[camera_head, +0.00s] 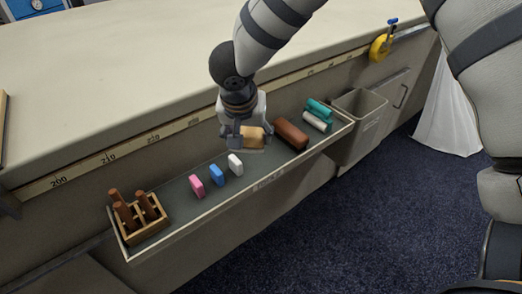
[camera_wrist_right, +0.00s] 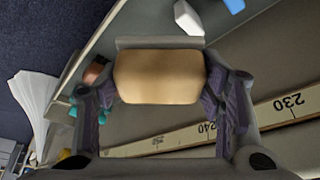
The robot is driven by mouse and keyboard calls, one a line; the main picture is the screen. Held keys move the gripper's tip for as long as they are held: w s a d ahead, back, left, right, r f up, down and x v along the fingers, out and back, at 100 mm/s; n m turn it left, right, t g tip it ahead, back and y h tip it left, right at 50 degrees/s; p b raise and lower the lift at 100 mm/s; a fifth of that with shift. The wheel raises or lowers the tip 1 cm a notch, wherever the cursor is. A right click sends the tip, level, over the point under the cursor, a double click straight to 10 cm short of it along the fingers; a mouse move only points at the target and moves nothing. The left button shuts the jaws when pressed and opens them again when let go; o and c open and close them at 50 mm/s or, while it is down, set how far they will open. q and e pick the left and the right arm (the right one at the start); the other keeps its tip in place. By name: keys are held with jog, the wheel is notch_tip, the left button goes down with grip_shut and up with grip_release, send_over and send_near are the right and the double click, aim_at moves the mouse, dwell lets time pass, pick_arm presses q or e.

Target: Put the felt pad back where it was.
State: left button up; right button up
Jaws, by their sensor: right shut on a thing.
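My right gripper (camera_head: 243,138) comes down from the top onto the long tray and is shut on a tan block (camera_head: 252,134), which I take to be the felt pad. In the right wrist view the tan block (camera_wrist_right: 160,77) lies between both fingers of the gripper (camera_wrist_right: 160,88), with a grey strip along its far edge. It is over the grey tray (camera_head: 175,200), between a white block (camera_head: 235,164) and a brown block (camera_head: 291,134). I cannot tell whether it touches the tray floor. My left gripper is not in view.
The tray also holds pink (camera_head: 197,187) and blue (camera_head: 216,174) blocks, a wooden rack (camera_head: 148,228) with brown pegs, and a teal roll (camera_head: 319,107) beside a pale one. A numbered strip (camera_head: 110,158) runs along the table edge. A bin (camera_head: 358,116) stands right of the tray.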

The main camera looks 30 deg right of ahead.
jog(key=b, duration=0.2)
send_over(263, 156)
notch_tip(263, 156, down, 7)
jog(key=shift+s+a+f, duration=0.1)
jog(key=shift+a+f, duration=0.05)
notch_tip(263, 156, down, 3)
jog(key=shift+f, duration=0.1)
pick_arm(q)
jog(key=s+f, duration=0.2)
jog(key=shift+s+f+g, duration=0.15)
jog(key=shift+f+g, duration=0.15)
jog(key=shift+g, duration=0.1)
pick_arm(e)
jog(key=o, duration=0.7)
jog(key=shift+f, duration=0.1)
jog(key=o, duration=0.4)
